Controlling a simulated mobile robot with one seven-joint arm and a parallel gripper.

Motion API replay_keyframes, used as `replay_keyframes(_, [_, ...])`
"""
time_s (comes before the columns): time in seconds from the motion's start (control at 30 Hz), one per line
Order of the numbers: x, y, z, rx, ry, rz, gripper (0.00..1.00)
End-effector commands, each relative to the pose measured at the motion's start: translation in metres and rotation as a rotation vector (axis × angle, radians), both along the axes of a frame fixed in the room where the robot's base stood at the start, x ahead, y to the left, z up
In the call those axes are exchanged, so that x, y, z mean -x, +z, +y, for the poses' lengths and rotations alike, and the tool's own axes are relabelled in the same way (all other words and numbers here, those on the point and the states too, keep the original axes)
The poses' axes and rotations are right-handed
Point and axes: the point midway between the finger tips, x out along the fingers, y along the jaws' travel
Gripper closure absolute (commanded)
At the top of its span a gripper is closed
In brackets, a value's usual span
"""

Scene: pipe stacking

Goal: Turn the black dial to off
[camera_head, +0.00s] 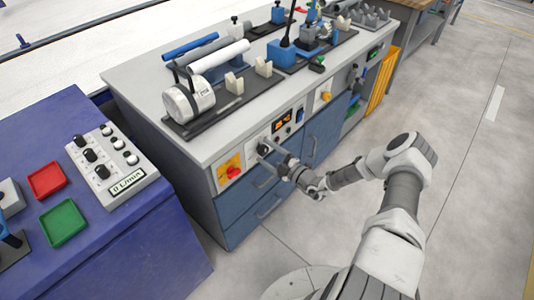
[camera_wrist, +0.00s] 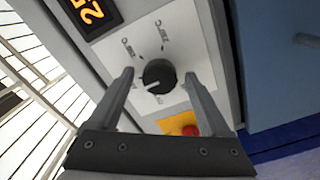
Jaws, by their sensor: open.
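The black dial (camera_wrist: 158,76) sits on a light grey panel in the wrist view. A white line on it points to the lower left of the picture, and small labels around it are too blurred to read surely. My gripper (camera_wrist: 159,79) is open, with one finger on each side of the dial; I cannot tell whether either finger touches it. In the head view, my gripper (camera_head: 267,149) reaches the front of the grey workbench, and its fingers largely hide the dial there.
An orange-digit display (camera_head: 283,122) is beside the dial. A red knob on a yellow plate (camera_head: 230,170) is to the left. Blue drawers (camera_head: 262,190) with protruding handles lie below. A blue bench (camera_head: 130,240) with a control box stands at left; the floor at right is clear.

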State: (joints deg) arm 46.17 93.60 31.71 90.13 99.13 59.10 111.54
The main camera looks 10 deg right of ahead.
Motion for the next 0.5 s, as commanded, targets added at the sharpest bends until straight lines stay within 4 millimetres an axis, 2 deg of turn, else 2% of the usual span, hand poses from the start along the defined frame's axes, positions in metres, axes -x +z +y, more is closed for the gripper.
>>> replay_keyframes(0.03, [0.0002,0.0000,-0.0001,0.000,0.000,0.000,0.19])
replay_keyframes(0.07, [0.0002,0.0000,-0.0001,0.000,0.000,0.000,0.24])
replay_keyframes(0.4, [0.0004,0.0000,-0.0004,0.000,0.000,0.000,0.85])
replay_keyframes(0.5, [0.0004,0.0000,-0.0004,0.000,0.000,0.000,1.00])
